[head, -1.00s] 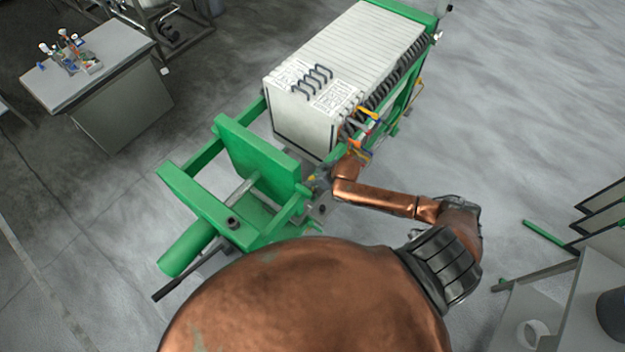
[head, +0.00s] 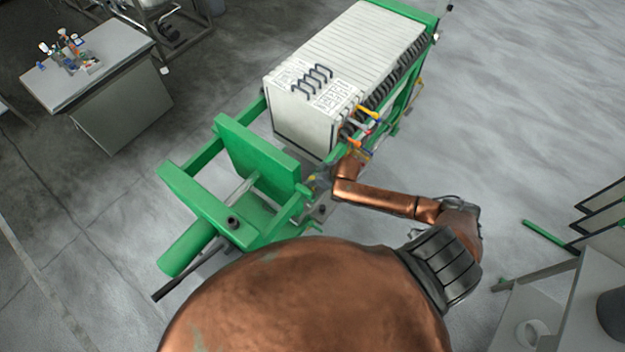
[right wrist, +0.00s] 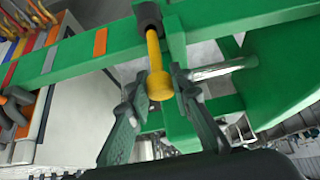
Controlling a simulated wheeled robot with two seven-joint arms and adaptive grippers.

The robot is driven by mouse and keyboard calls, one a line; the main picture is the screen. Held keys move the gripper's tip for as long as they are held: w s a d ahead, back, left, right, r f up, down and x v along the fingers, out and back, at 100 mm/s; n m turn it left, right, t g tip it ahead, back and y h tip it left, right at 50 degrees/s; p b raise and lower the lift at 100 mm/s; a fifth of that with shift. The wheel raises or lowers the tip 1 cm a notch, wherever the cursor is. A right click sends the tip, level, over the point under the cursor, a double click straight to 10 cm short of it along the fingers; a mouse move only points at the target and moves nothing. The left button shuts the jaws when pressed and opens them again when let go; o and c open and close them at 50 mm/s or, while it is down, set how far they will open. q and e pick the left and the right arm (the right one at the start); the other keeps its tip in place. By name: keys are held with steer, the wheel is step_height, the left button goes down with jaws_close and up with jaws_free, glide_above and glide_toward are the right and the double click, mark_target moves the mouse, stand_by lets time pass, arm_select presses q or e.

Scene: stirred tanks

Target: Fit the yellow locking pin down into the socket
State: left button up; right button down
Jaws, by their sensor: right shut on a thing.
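The yellow locking pin (right wrist: 155,60) has a long shaft and a round ball head. In the right wrist view its ball head sits between the fingertips of my right gripper (right wrist: 158,83), which is shut on it. The shaft runs from the ball to a dark round collar (right wrist: 148,14), seemingly the socket, on the green frame. The shaft's far end meets or passes behind the collar; I cannot tell how deep it sits. In the head view my right gripper (head: 322,177) is small beside the green frame, with a speck of the yellow pin (head: 311,179). My left gripper is out of view.
The green press frame (head: 257,160) holds a stack of white plates (head: 345,75). Coloured hoses (head: 365,125) hang close to my right forearm. A shiny rod (right wrist: 222,68) passes near the right fingertip.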

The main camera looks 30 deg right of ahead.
steer(key=shift+f+b, duration=0.6)
steer(key=shift+f, duration=0.65)
steer(key=c, duration=1.7)
jaws_free()
steer(key=shift+o, duration=0.2)
steer(key=shift+s+r, duration=0.15)
steer(key=v, duration=1.1)
steer(key=shift+s+r, duration=0.15)
steer(key=shift+r, duration=0.15)
